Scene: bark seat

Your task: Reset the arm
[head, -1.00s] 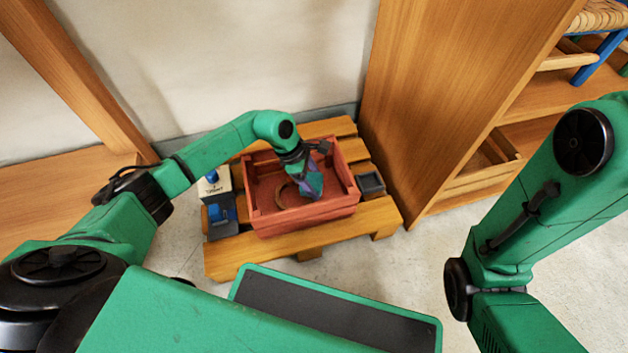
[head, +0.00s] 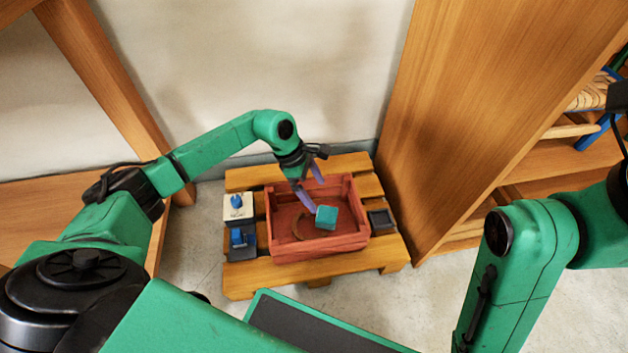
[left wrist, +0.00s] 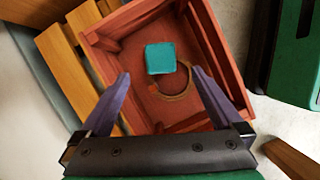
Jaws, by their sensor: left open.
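My left gripper (head: 311,192) is over the red wooden crate (head: 335,244) in the head view, with its purple fingers pointing down. In the left wrist view the gripper (left wrist: 166,95) is open, its fingers wide apart. A teal block (head: 326,217) shows inside the crate's outline, just beyond the fingertips. In the left wrist view the teal block (left wrist: 160,59) is apart from both fingers. A brown curved piece (head: 297,227) lies on the crate floor. My right arm shows at the right of the head view, but its gripper is out of view.
The crate stands on a wooden pallet (head: 240,283). Left of it are a white box with a blue knob (head: 237,208) and a dark box with a blue part (head: 241,243). A small dark tray (head: 381,219) is at the right. A tall wooden shelf (head: 470,110) rises beside the pallet.

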